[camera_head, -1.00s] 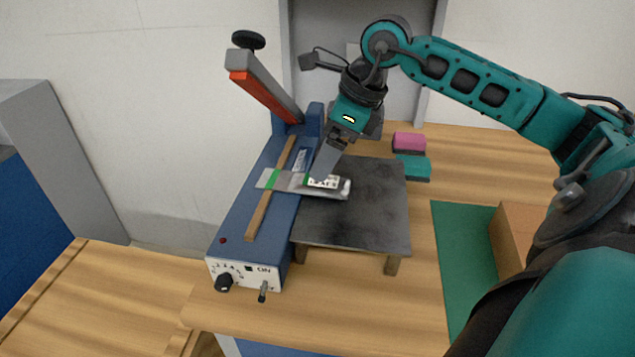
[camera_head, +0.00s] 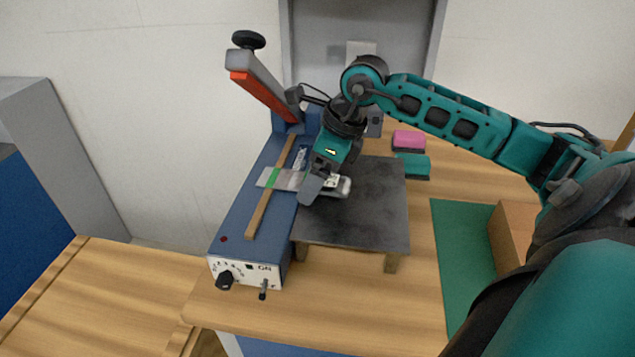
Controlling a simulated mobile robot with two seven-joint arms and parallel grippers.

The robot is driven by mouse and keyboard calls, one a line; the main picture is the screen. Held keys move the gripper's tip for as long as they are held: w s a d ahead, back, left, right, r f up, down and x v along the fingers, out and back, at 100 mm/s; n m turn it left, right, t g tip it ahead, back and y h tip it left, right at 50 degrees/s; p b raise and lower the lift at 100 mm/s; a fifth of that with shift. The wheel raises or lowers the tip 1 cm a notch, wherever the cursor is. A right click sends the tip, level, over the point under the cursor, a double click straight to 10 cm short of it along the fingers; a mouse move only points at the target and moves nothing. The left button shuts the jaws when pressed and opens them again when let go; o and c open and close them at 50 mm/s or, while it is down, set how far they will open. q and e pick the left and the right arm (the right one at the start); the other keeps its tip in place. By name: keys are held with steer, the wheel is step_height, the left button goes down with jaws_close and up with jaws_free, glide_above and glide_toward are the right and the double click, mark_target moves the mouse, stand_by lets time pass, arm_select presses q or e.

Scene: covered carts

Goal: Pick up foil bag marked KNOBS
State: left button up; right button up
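A silvery foil bag (camera_head: 284,180) with a green stripe lies across the blue sealing machine (camera_head: 237,214) and onto the dark stand (camera_head: 358,220). A white label on it is mostly covered by my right gripper, so the marking cannot be read. My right gripper (camera_head: 310,192) points down over the bag's right part, beside or touching it. The finger gap is hidden from this angle. My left gripper is not in view.
The machine's raised arm (camera_head: 264,86) with a red edge and black knob stands at the back left. A pink block (camera_head: 408,140) and a teal block (camera_head: 412,165) lie behind the stand. A green mat (camera_head: 462,255) and a cardboard box (camera_head: 510,235) are at right.

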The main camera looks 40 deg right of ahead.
steer(key=shift+f, duration=0.1)
steer(key=c, duration=1.2)
steer(key=shift+o, duration=0.2)
